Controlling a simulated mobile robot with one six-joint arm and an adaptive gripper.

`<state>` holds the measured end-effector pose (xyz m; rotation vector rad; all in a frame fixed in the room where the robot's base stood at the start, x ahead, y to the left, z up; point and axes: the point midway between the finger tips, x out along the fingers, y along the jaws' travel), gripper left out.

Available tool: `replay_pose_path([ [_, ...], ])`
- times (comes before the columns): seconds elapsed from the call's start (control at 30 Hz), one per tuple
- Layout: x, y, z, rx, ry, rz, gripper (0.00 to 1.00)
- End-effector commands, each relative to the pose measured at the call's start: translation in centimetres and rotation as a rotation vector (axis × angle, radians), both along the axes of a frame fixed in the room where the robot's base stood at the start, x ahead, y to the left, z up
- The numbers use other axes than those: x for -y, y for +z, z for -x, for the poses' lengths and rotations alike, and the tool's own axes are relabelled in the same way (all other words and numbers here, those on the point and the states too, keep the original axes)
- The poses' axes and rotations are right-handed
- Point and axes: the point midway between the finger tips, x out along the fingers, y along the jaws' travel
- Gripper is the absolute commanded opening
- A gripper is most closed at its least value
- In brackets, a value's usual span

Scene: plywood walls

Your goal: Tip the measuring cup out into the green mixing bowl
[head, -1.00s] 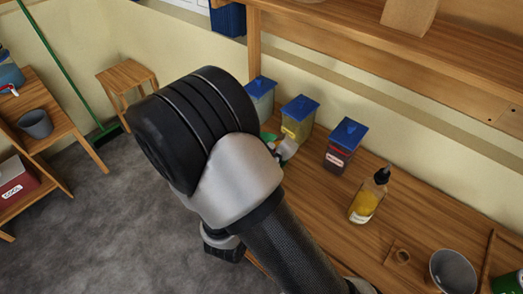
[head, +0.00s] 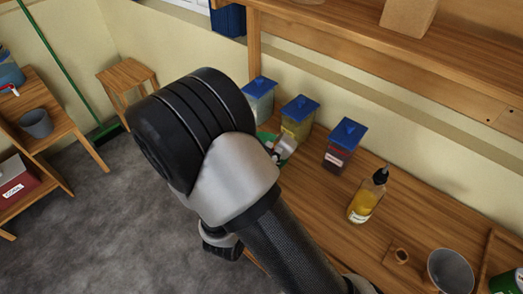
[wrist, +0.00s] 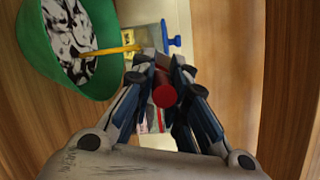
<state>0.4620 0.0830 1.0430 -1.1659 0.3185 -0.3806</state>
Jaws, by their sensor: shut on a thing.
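The green mixing bowl (wrist: 110,82) is at the upper left of the wrist view, with black-and-white contents and a yellow stick-like thing across its rim. In the head view only part of the bowl (head: 292,152) shows behind my arm. My gripper (wrist: 162,75) is shut on a red, round-ended piece, apparently the handle of the measuring cup. The pale cup (head: 284,144) shows in the head view at the bowl and looks tilted. Its mouth and contents cannot be made out. In the wrist view my fingers hide most of the cup.
Blue-lidded canisters (head: 299,118) stand along the wall behind the bowl, one with dark red contents (head: 344,145) to the right. A yellow bottle (head: 366,197) and a grey bowl (head: 452,272) stand further right. The wooden bench (head: 330,215) is clear in front of the canisters.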

Motion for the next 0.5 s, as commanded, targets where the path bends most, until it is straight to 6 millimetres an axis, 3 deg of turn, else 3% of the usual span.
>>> replay_pose_path([
  [0.5,-0.15,0.14,-0.07,-0.027,0.000,0.051,0.00],
])
